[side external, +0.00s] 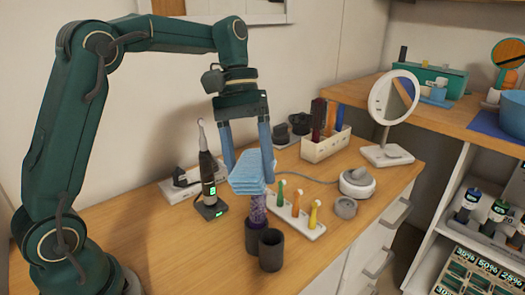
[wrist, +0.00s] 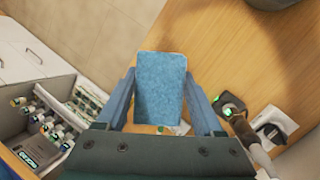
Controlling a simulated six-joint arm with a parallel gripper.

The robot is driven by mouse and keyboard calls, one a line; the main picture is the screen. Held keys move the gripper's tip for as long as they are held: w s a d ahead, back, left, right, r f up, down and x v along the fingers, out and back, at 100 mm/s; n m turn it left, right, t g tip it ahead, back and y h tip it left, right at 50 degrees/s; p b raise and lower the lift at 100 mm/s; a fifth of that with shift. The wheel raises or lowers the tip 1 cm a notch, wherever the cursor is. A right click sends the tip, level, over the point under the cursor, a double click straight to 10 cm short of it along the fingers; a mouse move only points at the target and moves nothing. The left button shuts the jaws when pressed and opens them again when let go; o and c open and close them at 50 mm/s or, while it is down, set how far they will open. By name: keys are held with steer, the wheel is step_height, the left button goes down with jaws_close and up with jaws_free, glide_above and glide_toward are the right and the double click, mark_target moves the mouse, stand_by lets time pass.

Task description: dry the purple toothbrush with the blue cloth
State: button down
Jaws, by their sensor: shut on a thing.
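My gripper (side external: 251,168) is shut on the folded blue cloth (side external: 252,178), with one finger at each side of it. The purple toothbrush (side external: 258,208) stands in a dark grey cup (side external: 252,236), and its purple part shows directly under the cloth. The cloth hides its top; I cannot tell whether they touch. In the wrist view the cloth (wrist: 160,88) fills the space between the two fingers, and the purple toothbrush cannot be seen there.
A second dark cup (side external: 271,252) stands close in front. A white rack (side external: 298,224) with green, orange and yellow handles is just right. A black-and-white electric toothbrush (side external: 208,180) stands left. A round mirror (side external: 392,98) and a white box (side external: 325,146) are farther back. The front left tabletop is clear.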

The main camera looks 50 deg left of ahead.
steer(key=shift+d, duration=0.4)
steer(key=shift+a+r, duration=0.1)
steer(key=shift+a, duration=1.05)
steer(key=shift+d+f, duration=0.25)
steer(key=shift+d, duration=0.45)
steer(key=shift+d+r, duration=0.15)
steer(key=shift+d, duration=0.35)
steer(key=shift+r, duration=3.5)
